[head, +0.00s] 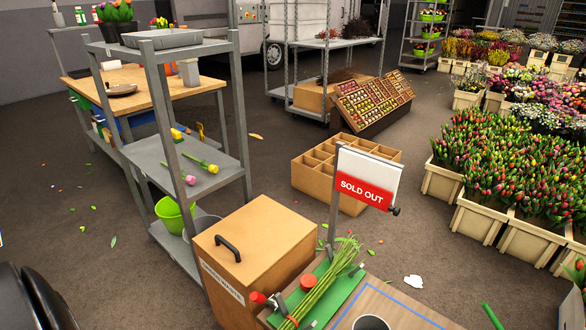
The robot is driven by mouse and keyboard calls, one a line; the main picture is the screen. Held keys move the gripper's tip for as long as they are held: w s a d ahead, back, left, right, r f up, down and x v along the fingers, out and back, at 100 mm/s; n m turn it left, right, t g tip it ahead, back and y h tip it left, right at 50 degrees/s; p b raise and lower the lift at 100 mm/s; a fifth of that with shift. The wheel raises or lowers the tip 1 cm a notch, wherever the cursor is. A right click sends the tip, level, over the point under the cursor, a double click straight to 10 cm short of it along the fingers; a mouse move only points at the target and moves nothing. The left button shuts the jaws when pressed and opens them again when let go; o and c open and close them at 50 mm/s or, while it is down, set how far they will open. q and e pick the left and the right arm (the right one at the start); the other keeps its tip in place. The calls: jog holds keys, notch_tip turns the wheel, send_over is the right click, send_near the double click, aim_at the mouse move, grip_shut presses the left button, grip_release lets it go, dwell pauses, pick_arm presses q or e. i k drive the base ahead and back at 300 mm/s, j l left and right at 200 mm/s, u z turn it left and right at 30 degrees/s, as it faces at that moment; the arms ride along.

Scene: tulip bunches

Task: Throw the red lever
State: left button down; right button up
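A red handle (258,298) that looks like the red lever sits at the near left end of a green board, beside the wooden box. It joins a small grey metal part. Which of the two red parts is the lever is hard to tell at this size. Neither of my grippers shows in the head view.
A wooden box (262,240) with a black handle stands left of the board. A "SOLD OUT" sign (365,190) rises on a post behind it. A grey shelf rack (205,160) is at left, tulip crates (485,220) at right. A dark cup (371,322) is at the bottom edge.

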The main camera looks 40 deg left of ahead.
aim_at(258, 298)
jog(key=u, duration=1.55)
